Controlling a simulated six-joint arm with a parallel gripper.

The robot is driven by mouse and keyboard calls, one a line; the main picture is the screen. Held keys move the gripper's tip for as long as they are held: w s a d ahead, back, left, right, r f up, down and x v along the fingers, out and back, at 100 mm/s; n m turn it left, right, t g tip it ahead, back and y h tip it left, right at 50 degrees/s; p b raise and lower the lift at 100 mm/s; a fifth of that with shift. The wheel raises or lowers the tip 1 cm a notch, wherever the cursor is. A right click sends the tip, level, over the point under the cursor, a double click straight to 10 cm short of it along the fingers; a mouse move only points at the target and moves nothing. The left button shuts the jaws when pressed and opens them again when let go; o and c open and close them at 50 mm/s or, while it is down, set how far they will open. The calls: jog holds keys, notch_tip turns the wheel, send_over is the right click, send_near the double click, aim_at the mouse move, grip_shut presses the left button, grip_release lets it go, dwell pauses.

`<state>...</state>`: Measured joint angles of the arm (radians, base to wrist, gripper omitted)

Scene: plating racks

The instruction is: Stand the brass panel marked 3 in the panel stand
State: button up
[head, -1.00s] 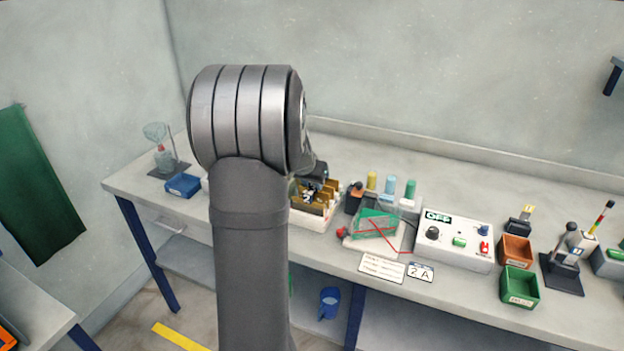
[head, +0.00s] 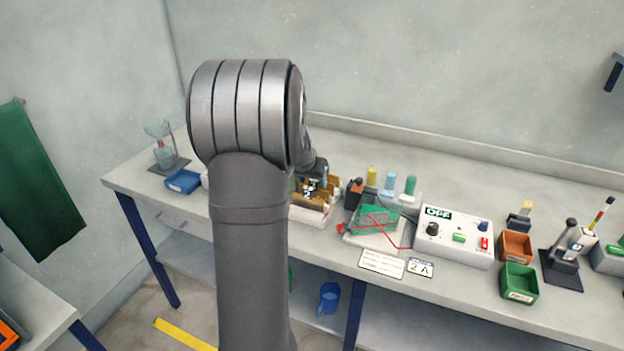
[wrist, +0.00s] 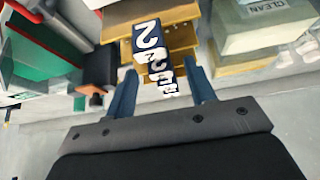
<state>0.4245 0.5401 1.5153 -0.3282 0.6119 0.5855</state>
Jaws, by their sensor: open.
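Several brass panels (wrist: 178,13) stand in rows in a pale rack (head: 308,216), left of centre on the bench in the head view. Dark blue number tags show on them in the wrist view. The nearest-looking tag (wrist: 148,38) reads 2; the tags behind it are small and overlap, and I cannot tell which is the 3. My gripper (wrist: 158,64) is open, its two blue fingers apart on either side of the tags. I cannot tell whether they touch a panel. In the head view my arm hides part of the rack and most of the gripper.
A green part with red wires (head: 375,219) is right of the rack, with coloured-top bottles (head: 390,181) behind. Farther right are a control box (head: 455,238) reading OFF and orange and green bins (head: 519,282). A box marked CLEAN (wrist: 268,40) is near the gripper.

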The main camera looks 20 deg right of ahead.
jog(key=v, duration=1.7)
jog(key=shift+s, duration=0.1)
jog(key=x, duration=1.7)
jog(key=shift+f, duration=0.1)
jog(key=shift+r, duration=0.2)
jog(key=v, duration=1.7)
jog(key=x, duration=1.7)
jog(key=shift+f, duration=0.15)
notch_tip(320, 180, up, 8)
jog(key=shift+r, duration=0.25)
